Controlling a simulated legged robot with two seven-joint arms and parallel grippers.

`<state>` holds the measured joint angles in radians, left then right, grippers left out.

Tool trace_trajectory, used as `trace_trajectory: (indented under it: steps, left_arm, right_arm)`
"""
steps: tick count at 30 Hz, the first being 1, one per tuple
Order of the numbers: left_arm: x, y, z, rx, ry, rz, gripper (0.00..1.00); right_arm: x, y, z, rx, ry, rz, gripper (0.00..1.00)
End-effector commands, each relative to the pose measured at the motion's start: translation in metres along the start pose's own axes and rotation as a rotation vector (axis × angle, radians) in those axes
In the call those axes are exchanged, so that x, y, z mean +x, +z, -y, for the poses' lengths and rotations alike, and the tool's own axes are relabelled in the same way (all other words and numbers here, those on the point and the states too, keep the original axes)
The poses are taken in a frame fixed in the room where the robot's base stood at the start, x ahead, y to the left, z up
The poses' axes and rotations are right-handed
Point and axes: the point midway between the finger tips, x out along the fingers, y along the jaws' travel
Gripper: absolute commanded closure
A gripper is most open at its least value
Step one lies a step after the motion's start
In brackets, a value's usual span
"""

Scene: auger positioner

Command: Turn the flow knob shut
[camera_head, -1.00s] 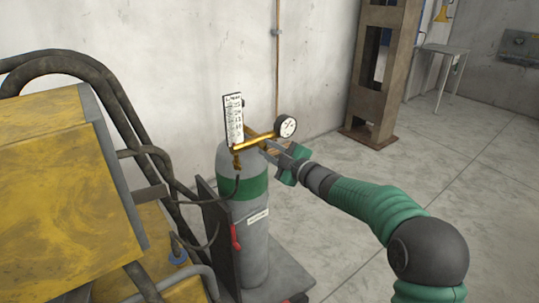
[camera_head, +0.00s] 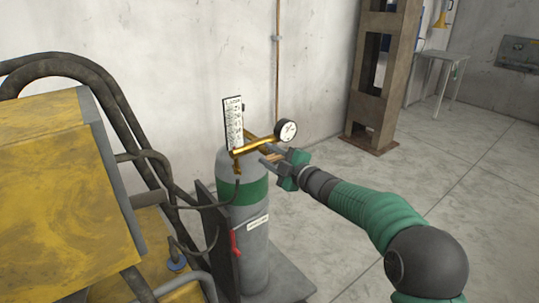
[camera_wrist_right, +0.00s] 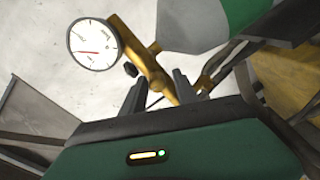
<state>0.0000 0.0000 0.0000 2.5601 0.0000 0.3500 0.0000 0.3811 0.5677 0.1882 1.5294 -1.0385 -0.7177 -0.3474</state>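A brass regulator (camera_head: 252,146) sits on top of a grey cylinder with a green band (camera_head: 245,190). It carries a white scale plate (camera_head: 233,124) and a round gauge (camera_head: 286,131). In the right wrist view the brass body (camera_wrist_right: 152,68) has a small black knob (camera_wrist_right: 130,69), possibly the flow knob, on its side near the gauge (camera_wrist_right: 93,44). My right gripper (camera_head: 267,157) is beside the regulator, just below the gauge. Its fingers (camera_wrist_right: 158,82) are apart, with brass showing between and beyond them; contact cannot be told. My left gripper is not in view.
A yellow machine (camera_head: 65,190) with black hoses (camera_head: 110,95) fills the left side. The cylinder stands on a dark cart (camera_head: 285,275). A wall is behind it. A rusty steel column (camera_head: 375,100) stands at the back right. The floor at right is clear.

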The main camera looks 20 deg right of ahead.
Motion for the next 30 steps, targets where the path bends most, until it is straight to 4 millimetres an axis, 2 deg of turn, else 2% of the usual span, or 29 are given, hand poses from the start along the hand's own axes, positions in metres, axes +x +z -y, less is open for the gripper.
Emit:
trace_trajectory:
  steps: [10, 14, 17, 24, 30]
  left_arm:
    - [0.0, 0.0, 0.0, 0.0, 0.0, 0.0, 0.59]
    - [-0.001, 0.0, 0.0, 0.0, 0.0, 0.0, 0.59]
    - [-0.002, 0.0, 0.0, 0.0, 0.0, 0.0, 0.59]
    - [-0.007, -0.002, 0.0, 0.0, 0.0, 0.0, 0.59]
    - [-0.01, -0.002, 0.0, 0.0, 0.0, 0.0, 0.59]
  right_arm:
    - [-0.002, -0.003, -0.004, -0.002, 0.007, -0.004, 0.55]
    - [-0.014, -0.002, -0.005, -0.002, 0.007, -0.003, 0.55]
    - [-0.036, -0.002, -0.005, -0.002, 0.008, -0.001, 0.55]
    - [-0.108, -0.001, -0.004, -0.001, 0.007, 0.0, 0.55]
    - [-0.153, 0.0, -0.003, -0.001, 0.006, -0.002, 0.55]
